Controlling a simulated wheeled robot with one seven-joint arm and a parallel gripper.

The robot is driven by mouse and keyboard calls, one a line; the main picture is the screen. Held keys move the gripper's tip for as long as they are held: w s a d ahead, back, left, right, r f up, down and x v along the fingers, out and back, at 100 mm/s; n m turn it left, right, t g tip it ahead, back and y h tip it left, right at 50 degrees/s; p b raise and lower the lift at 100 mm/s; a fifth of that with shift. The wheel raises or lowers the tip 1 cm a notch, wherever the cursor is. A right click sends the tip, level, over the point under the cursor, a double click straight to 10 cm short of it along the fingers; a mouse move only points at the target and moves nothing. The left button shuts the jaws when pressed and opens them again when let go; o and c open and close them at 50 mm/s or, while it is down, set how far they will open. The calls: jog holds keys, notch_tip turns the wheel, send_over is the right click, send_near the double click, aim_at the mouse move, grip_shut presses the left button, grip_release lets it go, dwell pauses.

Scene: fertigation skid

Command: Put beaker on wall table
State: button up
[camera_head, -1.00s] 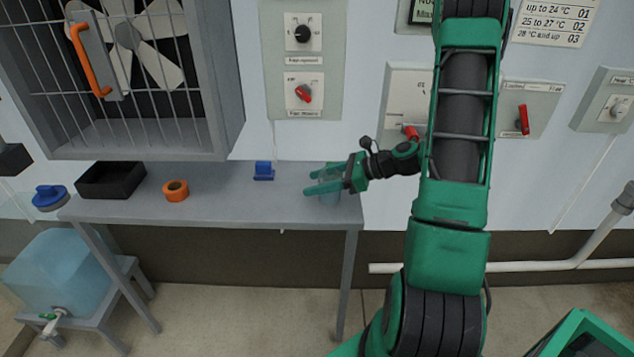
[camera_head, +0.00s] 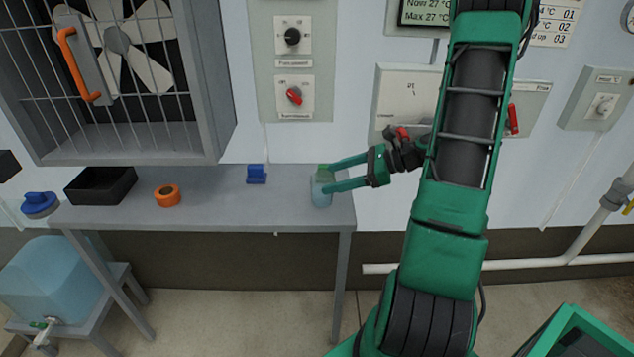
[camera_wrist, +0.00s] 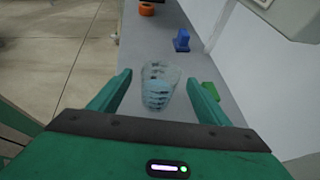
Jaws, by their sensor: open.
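The beaker (camera_head: 320,194) is clear with a bluish tint and stands upright near the right end of the grey wall table (camera_head: 215,215). It also shows in the wrist view (camera_wrist: 158,90), between and slightly beyond my two fingers. My gripper (camera_head: 327,179) is open at table height, reaching in from the right. Its fingertips are close to the beaker, one on each side. In the wrist view my gripper (camera_wrist: 158,78) shows a gap between each finger and the beaker. Part of the beaker is hidden by a finger in the head view.
A small green piece (camera_wrist: 211,91) lies beside one fingertip. A blue block (camera_head: 256,174), an orange ring (camera_head: 167,195) and a black tray (camera_head: 100,186) stand farther left on the table. The wall with switch panels (camera_head: 293,60) is close behind. A caged fan (camera_head: 120,80) hangs above the left side.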

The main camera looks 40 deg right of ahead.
jog(key=shift+v, duration=2.1)
